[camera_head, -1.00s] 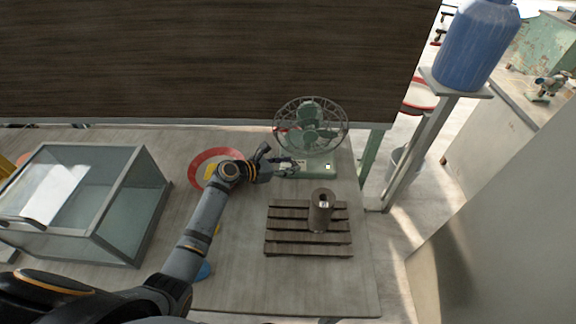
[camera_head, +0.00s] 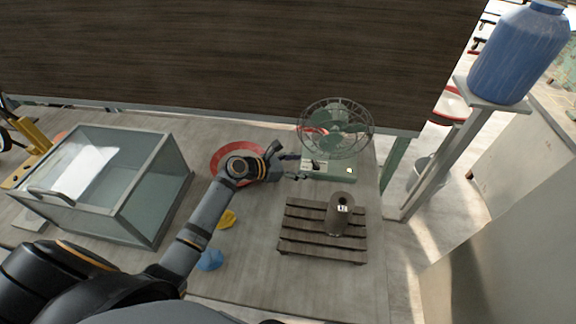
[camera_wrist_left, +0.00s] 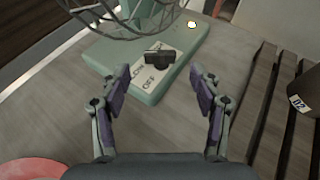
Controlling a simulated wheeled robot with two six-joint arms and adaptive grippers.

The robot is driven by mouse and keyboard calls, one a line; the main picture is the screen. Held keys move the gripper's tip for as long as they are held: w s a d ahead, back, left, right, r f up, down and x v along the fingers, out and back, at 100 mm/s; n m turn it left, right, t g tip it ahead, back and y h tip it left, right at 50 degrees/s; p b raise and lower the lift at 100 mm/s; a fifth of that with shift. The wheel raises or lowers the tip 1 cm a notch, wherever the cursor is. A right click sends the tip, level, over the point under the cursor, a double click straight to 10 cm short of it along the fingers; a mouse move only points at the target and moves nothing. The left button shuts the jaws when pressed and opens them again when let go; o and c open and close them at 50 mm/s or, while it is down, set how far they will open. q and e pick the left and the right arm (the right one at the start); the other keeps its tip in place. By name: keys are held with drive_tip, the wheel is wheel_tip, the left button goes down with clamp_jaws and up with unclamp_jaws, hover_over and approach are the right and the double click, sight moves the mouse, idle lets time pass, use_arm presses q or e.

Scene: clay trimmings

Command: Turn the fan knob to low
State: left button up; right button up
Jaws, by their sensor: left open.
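The green fan (camera_head: 336,128) stands at the back of the table with its wire cage over a green base (camera_head: 341,172). In the left wrist view the base (camera_wrist_left: 110,62) carries a black knob (camera_wrist_left: 159,57) on a pale label plate (camera_wrist_left: 146,78) that reads LOW and OFF. My left gripper (camera_head: 296,166) is open and empty at the left of the base. In the left wrist view its fingers (camera_wrist_left: 160,88) are spread on both sides of the label, short of the knob and not touching it. My right gripper is not in view.
A slatted wooden rack (camera_head: 322,247) with a dark cylinder (camera_head: 340,214) stands in front of the fan. A red disc (camera_head: 222,152) lies by my left wrist. A glass case (camera_head: 168,205) stands at left; yellow (camera_head: 227,219) and blue (camera_head: 209,260) pieces lie between.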

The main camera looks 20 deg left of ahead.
use_arm(q)
drive_tip(key=v, duration=0.8)
drive_tip(key=shift+s, duration=0.15)
